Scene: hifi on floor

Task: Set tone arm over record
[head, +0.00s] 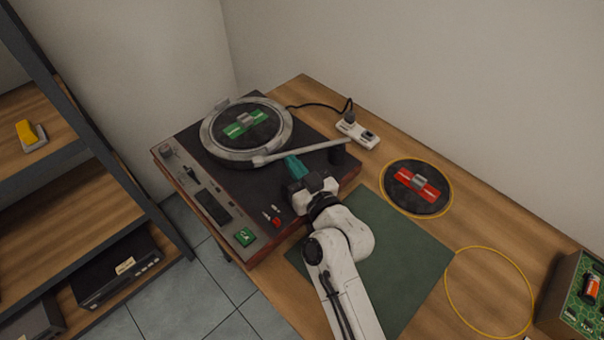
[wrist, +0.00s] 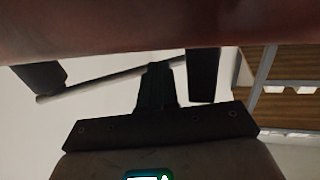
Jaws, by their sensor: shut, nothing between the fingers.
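The turntable (head: 192,150) stands on the wooden table with a black record with a green label (head: 245,124) on its round platter (head: 206,137). The pale tone arm (head: 318,147) runs from a dark post at right to its head end, which overlaps the platter's near rim in the head view. My gripper (head: 291,162) is shut and empty, its teal fingers close beside the tone arm's near side; I cannot tell whether they touch. In the wrist view, the fingers (wrist: 158,88) are together and the tone arm (wrist: 105,80) shows as a slanted rod beside them.
A red-label record (head: 402,198) lies inside a yellow ring. A green mat (head: 400,270) lies under my arm. An empty yellow ring (head: 447,288) and a green circuit box (head: 575,290) are at right. A power strip (head: 357,134) sits behind. A shelf (head: 80,205) stands left.

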